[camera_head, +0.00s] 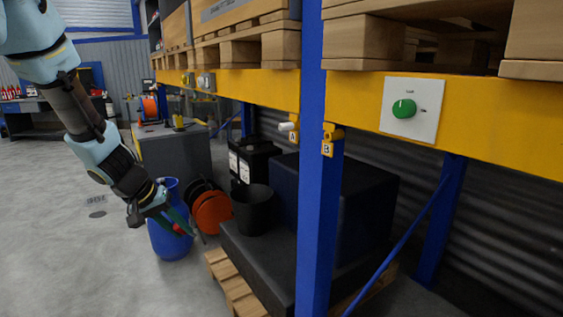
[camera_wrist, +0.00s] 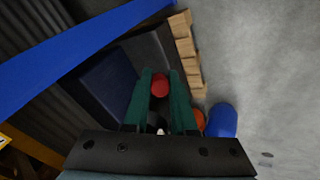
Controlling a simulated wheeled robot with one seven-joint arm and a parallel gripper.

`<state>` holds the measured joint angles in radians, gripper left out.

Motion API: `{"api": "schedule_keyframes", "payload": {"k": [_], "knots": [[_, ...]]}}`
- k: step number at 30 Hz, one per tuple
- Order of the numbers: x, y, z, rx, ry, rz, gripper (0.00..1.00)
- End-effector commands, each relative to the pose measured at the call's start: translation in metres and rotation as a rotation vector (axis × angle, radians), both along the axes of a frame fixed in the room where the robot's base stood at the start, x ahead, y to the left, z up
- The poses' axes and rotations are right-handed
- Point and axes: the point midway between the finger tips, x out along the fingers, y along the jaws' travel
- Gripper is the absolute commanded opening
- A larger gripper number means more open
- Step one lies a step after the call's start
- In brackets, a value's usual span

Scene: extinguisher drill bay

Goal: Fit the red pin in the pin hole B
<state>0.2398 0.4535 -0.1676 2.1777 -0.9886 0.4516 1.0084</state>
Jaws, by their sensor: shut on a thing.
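My gripper (camera_head: 176,221) is at the left of the head view, low and in front of the blue barrel. In the wrist view its green fingers (camera_wrist: 161,105) are shut on the red pin (camera_wrist: 160,86), whose round red end shows between the fingertips. The rest of the pin is mostly hidden by the fingers. Pin hole B (camera_head: 327,149) is at the yellow fitting with the B label on the blue upright, well to the right of my gripper and higher. The hole's opening is too small to make out. Fitting A (camera_head: 292,138), with a white piece in it, is just left of the upright.
The blue rack upright (camera_head: 318,200) and yellow beam (camera_head: 250,86) stand at the right. A blue barrel (camera_head: 170,243), an orange reel (camera_head: 212,212), a black bucket (camera_head: 252,210) and a wooden pallet (camera_head: 232,283) are low nearby. The floor at left is clear.

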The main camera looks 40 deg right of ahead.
Motion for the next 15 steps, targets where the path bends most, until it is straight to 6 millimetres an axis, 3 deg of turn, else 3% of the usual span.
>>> {"api": "schedule_keyframes", "payload": {"k": [5,9,15], "knots": [[-0.026,-0.079,0.043,-0.274,-0.114,-0.193,0.00],[-0.056,-0.136,0.091,-0.495,-0.165,-0.336,0.00],[-0.105,-0.190,0.157,-0.723,-0.186,-0.458,0.00]]}}
